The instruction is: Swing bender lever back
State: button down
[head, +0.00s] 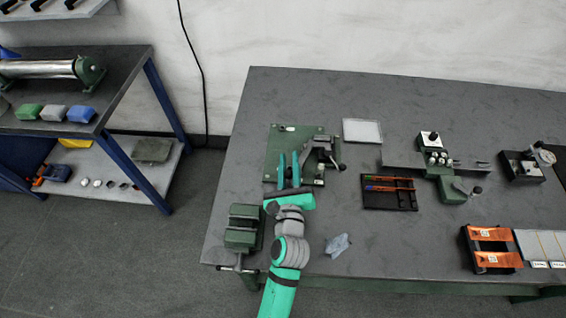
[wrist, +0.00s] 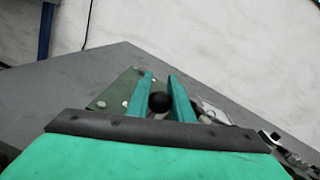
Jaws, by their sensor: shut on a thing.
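The bender stands on a green base plate (head: 278,142) at the left of the bench, with its metal mechanism (head: 322,150) on the plate's right side. My gripper (head: 288,155) reaches over the plate from the front. In the wrist view, a round black knob (wrist: 159,102) sits between the two teal fingers of my gripper (wrist: 160,82), which are shut on it. I take it as the bender lever's knob. The lever's arm below the knob is hidden by the fingers. The plate also shows in the wrist view (wrist: 118,92).
A green vise (head: 243,228) is left of my arm, and a crumpled bluish piece (head: 338,244) lies to its right. A black tray with pens (head: 388,204) and a white pad (head: 362,131) are right of the bender. Bare bench (head: 310,90) lies behind it.

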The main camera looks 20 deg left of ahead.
jog(key=shift+s+a+f, duration=0.1)
jog(key=shift+a+f, duration=0.1)
jog(key=shift+a, duration=0.1)
jog(key=c, duration=1.8)
grip_release()
jog(key=shift+c, duration=0.2)
jog(key=shift+d+r, duration=0.1)
jog(key=v, duration=1)
jog(key=shift+s+d+r, duration=0.1)
jog(key=shift+s, duration=0.3)
